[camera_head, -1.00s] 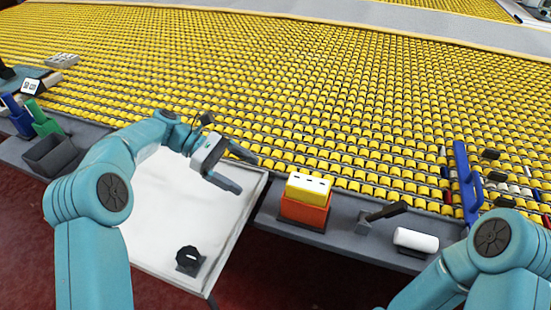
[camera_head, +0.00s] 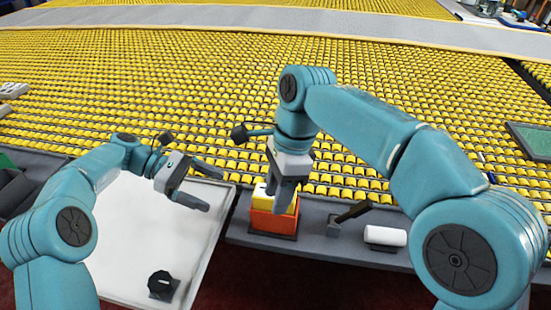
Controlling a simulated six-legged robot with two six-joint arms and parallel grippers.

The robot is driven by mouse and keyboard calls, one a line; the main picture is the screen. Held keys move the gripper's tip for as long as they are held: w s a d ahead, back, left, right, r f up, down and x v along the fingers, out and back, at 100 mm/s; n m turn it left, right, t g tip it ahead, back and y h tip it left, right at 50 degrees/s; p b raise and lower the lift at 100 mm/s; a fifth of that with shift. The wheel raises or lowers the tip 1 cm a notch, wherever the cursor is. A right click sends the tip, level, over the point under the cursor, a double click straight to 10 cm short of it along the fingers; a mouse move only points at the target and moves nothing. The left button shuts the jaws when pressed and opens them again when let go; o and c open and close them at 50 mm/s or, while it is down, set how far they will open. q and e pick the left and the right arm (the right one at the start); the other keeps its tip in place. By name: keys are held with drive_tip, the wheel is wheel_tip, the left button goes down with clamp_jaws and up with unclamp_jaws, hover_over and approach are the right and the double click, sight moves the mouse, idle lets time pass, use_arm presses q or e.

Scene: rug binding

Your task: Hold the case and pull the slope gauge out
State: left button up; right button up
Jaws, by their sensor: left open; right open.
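The orange case (camera_head: 272,222) stands on the grey ledge, on a dark base. The yellow slope gauge (camera_head: 261,193) sits upright in its top, partly hidden by my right gripper. My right gripper (camera_head: 280,205) points down in front of or over the yellow gauge; whether its fingers straddle the gauge is unclear. It is open. My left gripper (camera_head: 212,190) is open and empty, to the left of the case, above the edge of the white board, with its fingers pointing right.
A dark round knob-like object (camera_head: 161,283) lies on the white board (camera_head: 140,235). Right of the case on the ledge are a dark hammer-like tool (camera_head: 347,215) and a white roll (camera_head: 385,236). Yellow rollers (camera_head: 200,80) fill the area behind. My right arm covers much of the right side.

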sight(269, 214)
use_arm(q)
drive_tip(key=shift+a, duration=0.1)
use_arm(e)
drive_tip(key=w+r+m, duration=0.1)
drive_tip(key=w+r+m+h, duration=0.1)
drive_tip(key=w+r+t, duration=0.1)
drive_tip(key=shift+w+a+r+m+h, duration=0.1)
drive_tip(key=shift+w+a+m+h, duration=0.15)
drive_tip(key=shift+w+m+h, duration=0.15)
drive_tip(key=shift+w+r+m+t, duration=0.3)
drive_tip(key=shift+w+m, duration=0.1)
use_arm(q)
drive_tip(key=shift+s+d, duration=0.1)
drive_tip(key=shift+d, duration=0.15)
use_arm(e)
drive_tip(key=shift+h, duration=0.3)
use_arm(q)
drive_tip(key=x, duration=1.6)
